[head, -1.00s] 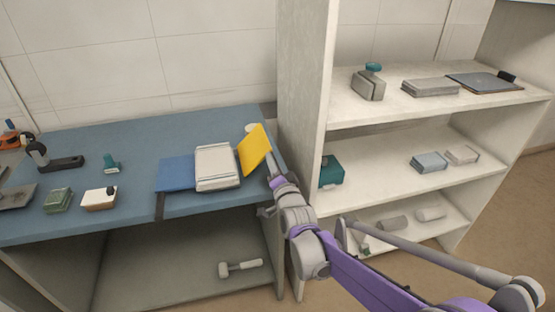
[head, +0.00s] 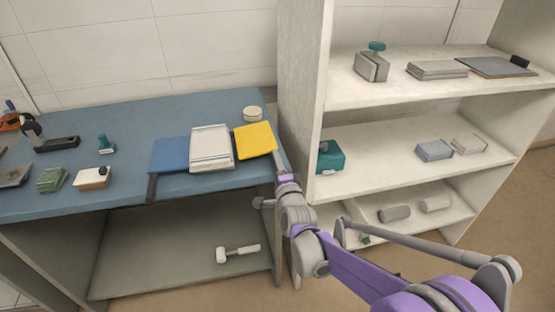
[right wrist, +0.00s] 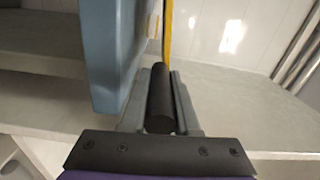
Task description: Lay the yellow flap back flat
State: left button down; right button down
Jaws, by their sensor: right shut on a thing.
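The yellow flap (head: 255,141) lies close to level at the right side of the white pad-like block (head: 210,148), near the right end of the blue bench top. A blue flap (head: 169,154) lies flat on the block's left side. My right gripper (head: 279,168) is at the yellow flap's right edge, small and partly hidden in the head view. In the right wrist view my right gripper (right wrist: 160,105) is shut on a black cylindrical handle (right wrist: 160,98). The yellow flap (right wrist: 168,35) shows edge-on beyond it, roughly parallel to the bench. My left gripper is not in view.
The blue bench edge (right wrist: 108,50) runs close beside the handle. A round pale-lidded item (head: 252,114) stands behind the flap. The shelf unit's upright panel (head: 302,90) rises just right of the bench. A mallet (head: 238,253) lies on the lower shelf.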

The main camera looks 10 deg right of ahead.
jog(key=shift+f, duration=0.1)
dwell(0.3)
jog(key=c, duration=0.7)
grip_release()
jog(key=shift+o, duration=0.2)
jog(key=s, duration=1.1)
jog(key=shift+d, duration=0.15)
